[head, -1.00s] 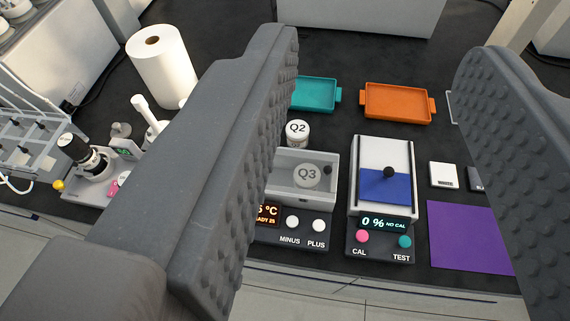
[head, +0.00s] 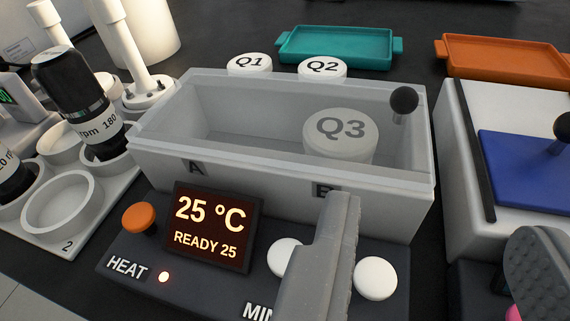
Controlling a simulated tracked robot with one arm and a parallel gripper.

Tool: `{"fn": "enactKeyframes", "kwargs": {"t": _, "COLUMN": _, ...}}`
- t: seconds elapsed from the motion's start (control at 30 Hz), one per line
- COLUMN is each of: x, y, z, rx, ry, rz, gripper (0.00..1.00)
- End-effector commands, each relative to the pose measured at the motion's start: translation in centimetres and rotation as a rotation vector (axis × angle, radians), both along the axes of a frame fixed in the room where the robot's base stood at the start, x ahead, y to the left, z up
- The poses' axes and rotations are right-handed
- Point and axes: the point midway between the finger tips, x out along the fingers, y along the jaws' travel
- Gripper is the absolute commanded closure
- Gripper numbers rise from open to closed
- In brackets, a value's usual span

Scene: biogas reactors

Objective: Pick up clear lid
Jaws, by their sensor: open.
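The clear lid (head: 260,104) is a see-through sheet lying over the top of a grey heating box (head: 270,190) in the middle of the view. A black ball knob (head: 404,101) stands near its right end. A white jar marked Q3 (head: 340,140) shows through the lid, inside the box. My gripper (head: 441,218) is open and empty, its two fingers apart at the lower right. The left finger overlaps the box's front panel in the picture, and the right finger is at the right edge. The knob lies above and between the fingertips in the picture, not between the fingers.
White jars Q1 (head: 249,64) and Q2 (head: 322,68) stand behind the box. A teal tray (head: 338,47) and an orange tray (head: 510,57) lie farther back. A white device with a blue plate (head: 530,165) stands close right.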

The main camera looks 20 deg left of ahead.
Motion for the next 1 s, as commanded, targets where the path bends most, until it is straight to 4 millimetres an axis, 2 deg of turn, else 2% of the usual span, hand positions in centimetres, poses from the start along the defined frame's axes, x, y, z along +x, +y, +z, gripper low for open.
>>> {"fn": "enactKeyframes", "kwargs": {"t": 0.17, "x": 1.2, "y": 0.0, "z": -0.4, "rx": 0.0, "ry": -0.001, "rz": 0.0, "gripper": 0.57}}
{"fn": "enactKeyframes", "kwargs": {"t": 0.7, "x": 7.6, "y": 0.1, "z": -2.4, "rx": 0.001, "ry": 0.001, "rz": 0.002, "gripper": 0.57}}
{"fn": "enactKeyframes", "kwargs": {"t": 1.0, "x": 9.1, "y": 0.2, "z": -2.9, "rx": 0.0, "ry": 0.002, "rz": 0.002, "gripper": 0.57}}
